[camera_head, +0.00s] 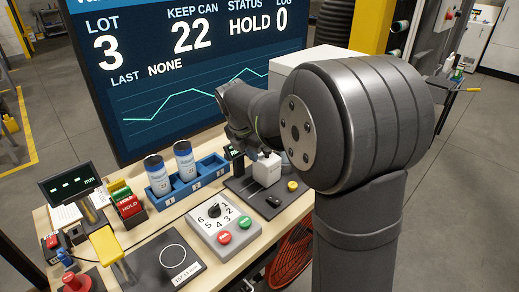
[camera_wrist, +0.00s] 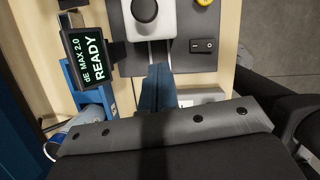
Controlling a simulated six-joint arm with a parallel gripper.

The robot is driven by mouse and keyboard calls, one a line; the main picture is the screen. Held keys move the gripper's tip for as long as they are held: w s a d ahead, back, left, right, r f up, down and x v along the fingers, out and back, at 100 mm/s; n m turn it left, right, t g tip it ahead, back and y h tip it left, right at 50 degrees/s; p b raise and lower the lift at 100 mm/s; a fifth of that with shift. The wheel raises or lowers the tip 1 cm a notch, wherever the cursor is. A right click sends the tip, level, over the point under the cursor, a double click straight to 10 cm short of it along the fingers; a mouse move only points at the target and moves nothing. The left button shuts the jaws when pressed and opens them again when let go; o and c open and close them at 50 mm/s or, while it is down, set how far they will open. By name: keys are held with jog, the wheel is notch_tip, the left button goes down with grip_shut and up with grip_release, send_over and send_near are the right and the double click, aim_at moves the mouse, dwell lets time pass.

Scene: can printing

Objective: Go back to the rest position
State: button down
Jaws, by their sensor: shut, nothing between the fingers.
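My gripper (camera_wrist: 157,88) shows in the wrist view as two dark blue fingers close together, shut and empty. The fingers hang over the edge of a dark base plate (camera_wrist: 192,62), below a white device (camera_wrist: 180,18). In the head view my arm reaches over the back of the bench, and the fingertips cannot be made out there. Two blue-and-white cans (camera_head: 158,175) (camera_head: 185,160) stand upright in a blue rack (camera_head: 199,181), in its left and middle places. The right place looks empty.
A small display reading READY (camera_wrist: 88,55) stands close left of the fingers. The bench also holds a numbered dial box (camera_head: 220,225), a black plate with a white ring (camera_head: 150,262), a HOLD box (camera_head: 128,206) and a yellow-handled tool (camera_head: 106,245). A large screen (camera_head: 150,110) stands behind.

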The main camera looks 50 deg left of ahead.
jog(key=v, duration=1)
jog(key=shift+w, duration=0.15)
send_over(264, 160)
jog(key=s, duration=0.2)
jog(key=f, duration=1)
jog(key=shift+w+d+f, duration=0.15)
jog(key=shift+w, duration=0.05)
jog(key=shift+s, duration=1.45)
jog(key=shift+w, duration=0.1)
